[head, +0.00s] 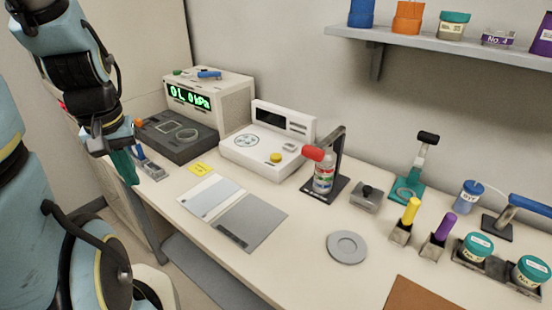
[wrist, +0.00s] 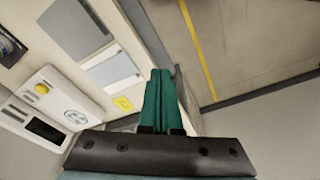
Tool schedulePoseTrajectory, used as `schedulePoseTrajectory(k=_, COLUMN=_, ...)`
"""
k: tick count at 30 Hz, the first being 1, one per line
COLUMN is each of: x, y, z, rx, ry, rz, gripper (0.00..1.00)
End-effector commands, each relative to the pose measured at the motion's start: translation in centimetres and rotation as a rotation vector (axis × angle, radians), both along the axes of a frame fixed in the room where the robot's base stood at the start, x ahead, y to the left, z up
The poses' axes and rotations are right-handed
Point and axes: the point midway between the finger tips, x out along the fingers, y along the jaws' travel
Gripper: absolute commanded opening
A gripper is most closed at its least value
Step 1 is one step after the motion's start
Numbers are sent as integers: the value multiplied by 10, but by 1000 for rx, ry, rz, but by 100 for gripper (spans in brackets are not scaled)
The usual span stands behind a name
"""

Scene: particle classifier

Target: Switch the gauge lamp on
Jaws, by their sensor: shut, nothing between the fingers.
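A beige gauge box (head: 228,101) with a lit green display (head: 188,97) reading about "01.0 kPa" stands at the back left of the bench. A blue lever (head: 209,74) and a small green knob (head: 177,72) sit on its top. I cannot tell which part is the gauge lamp or its switch. My gripper (head: 124,168) has teal fingers, pressed together and empty, pointing down by the bench's left end. In the wrist view, the shut fingers (wrist: 160,78) appear over the bench edge. A small grey unit with a blue lever (head: 148,166) is just right of them in the head view.
A dark box (head: 176,136) stands in front of the gauge. A yellow note (head: 200,169) and flat plates (head: 249,222) occupy the front.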

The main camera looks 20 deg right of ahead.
Motion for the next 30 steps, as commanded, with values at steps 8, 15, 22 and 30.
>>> schedulePoseTrajectory(k=8, x=0, y=0, z=0, rx=0, ry=0, rz=0, gripper=0)
schedulePoseTrajectory(k=15, x=0, y=0, z=0, rx=0, ry=0, rz=0, gripper=0)
schedulePoseTrajectory(k=22, x=14, y=-14, z=1, rx=-34, ry=-26, rz=55, gripper=0)
schedulePoseTrajectory(k=30, x=85, y=-98, z=8, rx=-244, ry=-141, rz=412, gripper=0)
